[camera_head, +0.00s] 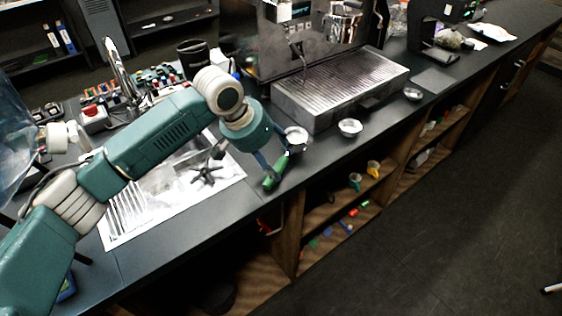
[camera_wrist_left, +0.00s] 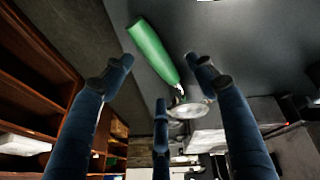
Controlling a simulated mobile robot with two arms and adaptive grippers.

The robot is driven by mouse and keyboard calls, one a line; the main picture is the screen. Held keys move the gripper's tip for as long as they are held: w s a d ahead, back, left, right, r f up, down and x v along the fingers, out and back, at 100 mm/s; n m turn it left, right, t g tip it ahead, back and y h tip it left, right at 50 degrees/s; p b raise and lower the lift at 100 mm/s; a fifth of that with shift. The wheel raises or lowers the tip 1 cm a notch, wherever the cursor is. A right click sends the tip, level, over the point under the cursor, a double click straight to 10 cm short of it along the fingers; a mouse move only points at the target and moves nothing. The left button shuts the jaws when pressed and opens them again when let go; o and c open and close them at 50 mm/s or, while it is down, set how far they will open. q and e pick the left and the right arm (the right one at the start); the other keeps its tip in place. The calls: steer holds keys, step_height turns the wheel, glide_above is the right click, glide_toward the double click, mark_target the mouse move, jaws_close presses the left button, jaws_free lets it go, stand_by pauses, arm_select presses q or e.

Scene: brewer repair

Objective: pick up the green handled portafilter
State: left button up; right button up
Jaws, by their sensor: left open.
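The green handled portafilter (camera_head: 276,172) lies on the dark counter, right of the sink, its handle toward the counter's front edge. Its round metal head appears to be beyond the handle, partly hidden by my gripper. My left gripper (camera_head: 272,163) is just above the handle, open. In the left wrist view the green handle (camera_wrist_left: 152,50) runs diagonally between my spread blue fingers (camera_wrist_left: 160,80), with the metal head (camera_wrist_left: 189,106) further along. I cannot tell whether any finger touches the handle. My right gripper is not in view.
The espresso machine's drip tray (camera_head: 345,85) stands behind and right. Small metal cups (camera_head: 350,128) sit on the counter in front of it. A sink (camera_head: 150,200) is under my left arm. Open shelves (camera_head: 340,215) lie below the counter edge.

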mark_target(281, 164)
arm_select(q)
steer(key=p+x, duration=0.1)
steer(key=x, duration=0.2)
steer(key=shift+w+d+f, duration=0.15)
steer(key=shift+d, duration=0.1)
steer(key=shift+w+f, duration=0.1)
steer(key=shift+f, duration=0.1)
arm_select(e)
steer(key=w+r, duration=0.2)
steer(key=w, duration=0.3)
arm_select(q)
steer(key=shift+c, duration=1)
steer(key=c, duration=0.4)
jaws_close()
steer(key=shift+r, duration=0.15)
step_height(281, 164, up, 20)
steer(key=b, duration=0.3)
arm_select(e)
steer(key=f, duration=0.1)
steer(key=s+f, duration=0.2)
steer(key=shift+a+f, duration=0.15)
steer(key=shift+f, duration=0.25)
